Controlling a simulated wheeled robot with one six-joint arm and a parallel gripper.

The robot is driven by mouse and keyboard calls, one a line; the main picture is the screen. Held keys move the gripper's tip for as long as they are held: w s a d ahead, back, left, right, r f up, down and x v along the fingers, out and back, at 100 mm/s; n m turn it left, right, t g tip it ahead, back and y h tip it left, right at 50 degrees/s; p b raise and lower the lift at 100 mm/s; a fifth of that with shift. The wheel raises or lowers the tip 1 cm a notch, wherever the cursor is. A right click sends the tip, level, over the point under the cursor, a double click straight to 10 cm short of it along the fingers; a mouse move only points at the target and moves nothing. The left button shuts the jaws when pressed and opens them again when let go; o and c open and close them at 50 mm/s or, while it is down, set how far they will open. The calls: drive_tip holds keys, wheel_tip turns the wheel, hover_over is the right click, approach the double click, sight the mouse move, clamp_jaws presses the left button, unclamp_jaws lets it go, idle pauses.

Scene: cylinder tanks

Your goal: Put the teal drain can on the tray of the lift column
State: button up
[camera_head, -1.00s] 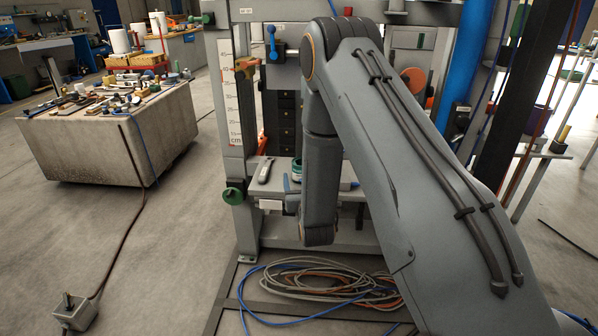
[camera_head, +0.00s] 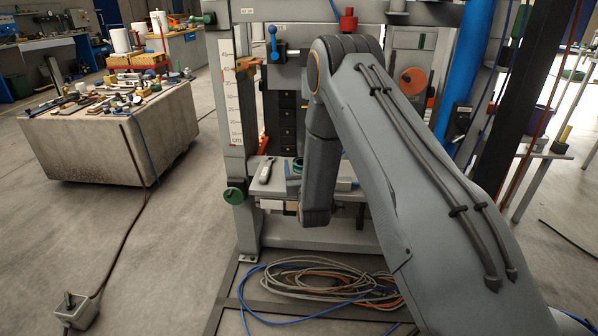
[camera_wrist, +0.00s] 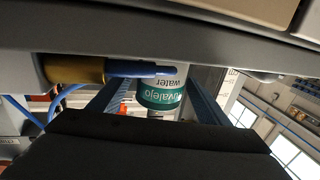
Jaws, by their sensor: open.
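The teal drain can (camera_head: 298,163) shows as a small teal rim above the grey tray of the lift column (camera_head: 279,177), partly hidden by my arm. In the wrist view the can (camera_wrist: 161,95) has a teal band and white label, with its lettering upside down. My gripper (camera_wrist: 157,103) is open, with one dark blue finger on each side of the can. The can appears between the fingers. I cannot tell whether either finger touches it. My gripper is mostly hidden behind my arm in the head view.
A slim grey tool (camera_head: 265,170) lies left of the can. A green knob (camera_head: 234,192) and height scale (camera_head: 234,105) are on the left post. Coiled hoses (camera_head: 318,278) lie on the floor below.

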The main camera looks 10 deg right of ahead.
drive_tip(key=shift+c, duration=0.3)
drive_tip(key=c, duration=1.2)
